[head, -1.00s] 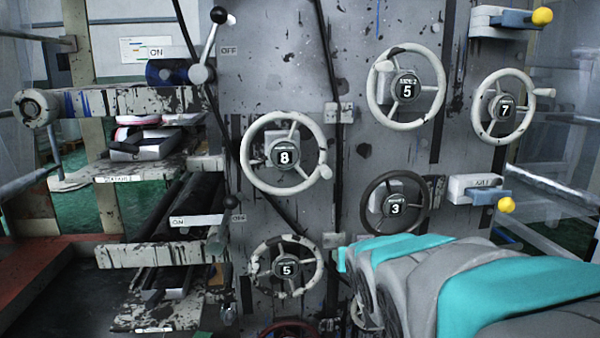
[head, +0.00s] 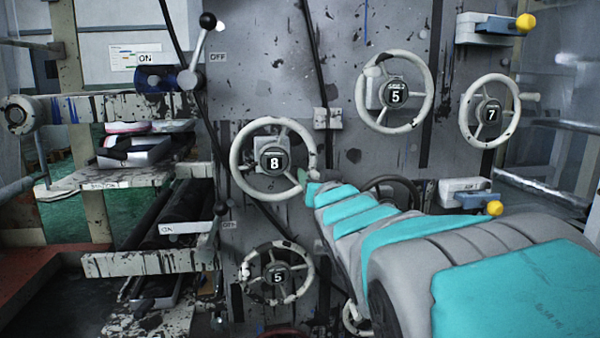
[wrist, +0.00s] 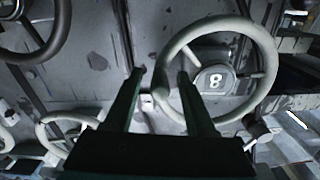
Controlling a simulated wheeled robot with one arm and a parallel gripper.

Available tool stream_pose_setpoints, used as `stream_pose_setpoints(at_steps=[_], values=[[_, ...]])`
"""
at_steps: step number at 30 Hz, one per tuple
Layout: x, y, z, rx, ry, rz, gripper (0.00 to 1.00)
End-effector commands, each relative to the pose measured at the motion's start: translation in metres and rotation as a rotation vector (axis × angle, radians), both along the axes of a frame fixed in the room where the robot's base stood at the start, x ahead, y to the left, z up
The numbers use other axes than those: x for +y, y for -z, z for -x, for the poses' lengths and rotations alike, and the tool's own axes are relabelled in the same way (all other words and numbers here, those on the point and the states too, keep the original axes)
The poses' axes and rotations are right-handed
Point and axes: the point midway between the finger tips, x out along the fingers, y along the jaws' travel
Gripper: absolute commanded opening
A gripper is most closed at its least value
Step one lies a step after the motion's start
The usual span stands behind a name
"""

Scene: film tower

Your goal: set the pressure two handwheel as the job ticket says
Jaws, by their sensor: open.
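A pale handwheel with an 8 on its hub (head: 274,161) is on the grey panel; its small name text is unreadable, so I cannot confirm which wheel is pressure two. It also shows large in the wrist view (wrist: 268,58). My gripper (head: 306,180) is at this wheel's right rim, near its handle, partly hidden by my own arm. In the wrist view my gripper (wrist: 160,73) is open, with the rim appearing between its two fingers. Contact cannot be told. A white sheet (head: 136,57) hangs at the upper left; its writing is too small to read.
Other handwheels show 5 (head: 397,96) at the upper right, 7 (head: 490,113) at the far right and 5 (head: 277,278) below. A dark wheel (head: 395,184) is mostly behind my arm. A black-knobbed lever (head: 198,52) and yellow-knobbed levers stand nearby. Rollers are at the left.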

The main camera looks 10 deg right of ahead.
Motion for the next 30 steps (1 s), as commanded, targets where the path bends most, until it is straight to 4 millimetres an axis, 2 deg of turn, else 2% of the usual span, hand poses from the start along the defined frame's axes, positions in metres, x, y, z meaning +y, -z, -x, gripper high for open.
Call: stream_pose_setpoints(at_steps=[3, 7, 17, 30], values=[[0.0, 0.002, -0.017, 0.004, 0.0, 0.001, 0.56], [0.0, 0.0, -0.029, 0.0, -0.001, 0.001, 0.56], [0.0, 0.0, -0.034, 0.001, 0.0, 0.0, 0.56], [0.0, 0.001, -0.033, 0.003, 0.001, 0.0, 0.09]])
